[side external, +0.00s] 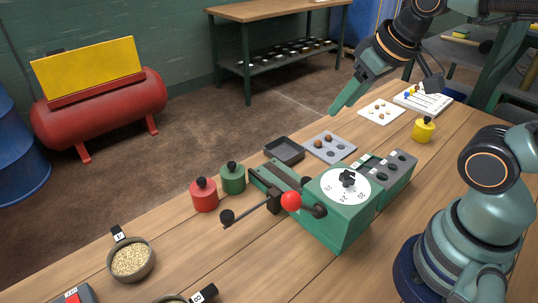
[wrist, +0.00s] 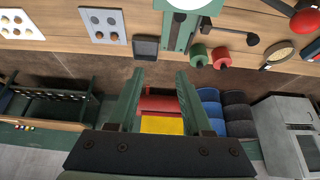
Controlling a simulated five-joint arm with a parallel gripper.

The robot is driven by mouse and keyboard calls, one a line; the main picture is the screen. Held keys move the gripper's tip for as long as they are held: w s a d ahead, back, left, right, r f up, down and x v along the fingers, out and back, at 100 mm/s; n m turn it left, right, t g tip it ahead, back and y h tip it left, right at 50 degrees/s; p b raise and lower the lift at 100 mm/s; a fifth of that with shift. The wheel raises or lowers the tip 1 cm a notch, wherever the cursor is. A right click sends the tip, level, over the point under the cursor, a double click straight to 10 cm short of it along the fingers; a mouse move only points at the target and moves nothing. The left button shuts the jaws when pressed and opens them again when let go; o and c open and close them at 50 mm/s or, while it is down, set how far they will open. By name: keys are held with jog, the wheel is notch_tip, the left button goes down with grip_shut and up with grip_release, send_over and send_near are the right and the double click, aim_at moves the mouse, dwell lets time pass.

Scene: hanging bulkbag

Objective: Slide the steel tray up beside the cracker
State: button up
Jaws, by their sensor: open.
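The steel tray (side external: 284,150) is a dark, shallow, empty square tray near the table's far edge, behind the green cracker (side external: 340,228) with its white dial and red-knobbed lever. A narrow gap of wood seems to part tray and cracker. In the wrist view the tray (wrist: 146,48) lies just left of the cracker (wrist: 181,32), beyond the fingertips. My gripper (side external: 337,108) hangs above the table's far edge, right of the tray in the side view. In the wrist view my gripper (wrist: 157,75) has its two green fingers apart, with nothing between them.
A grey plate with brown nuts (side external: 329,147) lies right of the tray. Green (side external: 232,180) and red (side external: 204,197) weights stand to its left. A white card (side external: 381,112) and yellow weight (side external: 423,131) are farther right. A grain bowl (side external: 131,261) stands front left.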

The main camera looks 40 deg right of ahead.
jog(key=shift+w, duration=0.15)
grip_shut()
jog(key=g, duration=0.6)
send_over(281, 153)
notch_tip(281, 153, down, 14)
notch_tip(281, 153, down, 11)
jog(key=shift+w+r, duration=0.1)
jog(key=shift+r, duration=0.1)
jog(key=shift+s, duration=1.95)
